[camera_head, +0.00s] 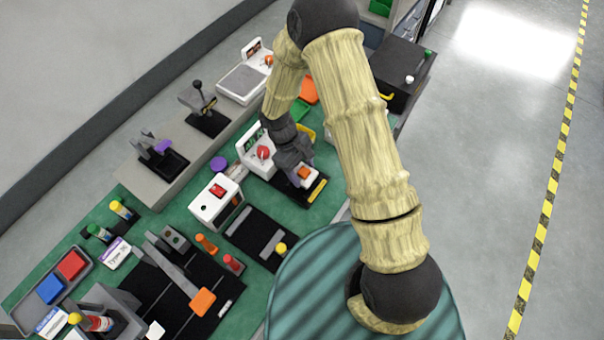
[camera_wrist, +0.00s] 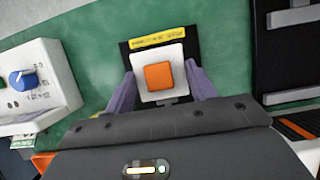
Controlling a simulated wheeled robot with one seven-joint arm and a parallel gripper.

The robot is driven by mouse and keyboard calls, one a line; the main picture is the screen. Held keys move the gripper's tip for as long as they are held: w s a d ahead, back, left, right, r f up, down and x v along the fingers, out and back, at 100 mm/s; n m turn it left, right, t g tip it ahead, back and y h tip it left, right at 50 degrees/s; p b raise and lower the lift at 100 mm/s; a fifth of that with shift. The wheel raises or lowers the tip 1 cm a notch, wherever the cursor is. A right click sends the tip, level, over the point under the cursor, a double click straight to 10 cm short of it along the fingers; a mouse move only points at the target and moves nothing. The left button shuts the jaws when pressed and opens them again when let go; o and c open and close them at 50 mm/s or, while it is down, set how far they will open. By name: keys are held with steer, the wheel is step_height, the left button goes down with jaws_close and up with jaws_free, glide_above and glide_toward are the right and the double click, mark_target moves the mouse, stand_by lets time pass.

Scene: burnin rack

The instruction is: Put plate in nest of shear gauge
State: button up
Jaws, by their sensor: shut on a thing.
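The plate (camera_wrist: 147,87) is a white square with an orange square on top. It sits between the two purple fingers of my gripper (camera_wrist: 162,80), which is shut on it. In the head view the plate (camera_head: 313,179) and gripper (camera_head: 301,171) are over a black base (camera_head: 288,187) with a yellow label strip. This looks like the shear gauge; its black base (camera_wrist: 127,58) shows around the plate in the wrist view. A white unit with a red knob (camera_head: 258,163) stands at its back. The nest is hidden under the plate; I cannot tell whether they touch.
A black fixture with grey bars (camera_head: 240,243) lies to the lower left. A white box with a red button (camera_head: 207,213) stands beside it. A white box with a blue knob (camera_wrist: 55,60) is at left in the wrist view. Green mat (camera_wrist: 90,60) is bare between.

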steer(key=shift+f, duration=1.6)
steer(key=shift+f, duration=0.15)
steer(key=o, duration=1)
steer(key=b+v, duration=0.2)
steer(key=v, duration=1)
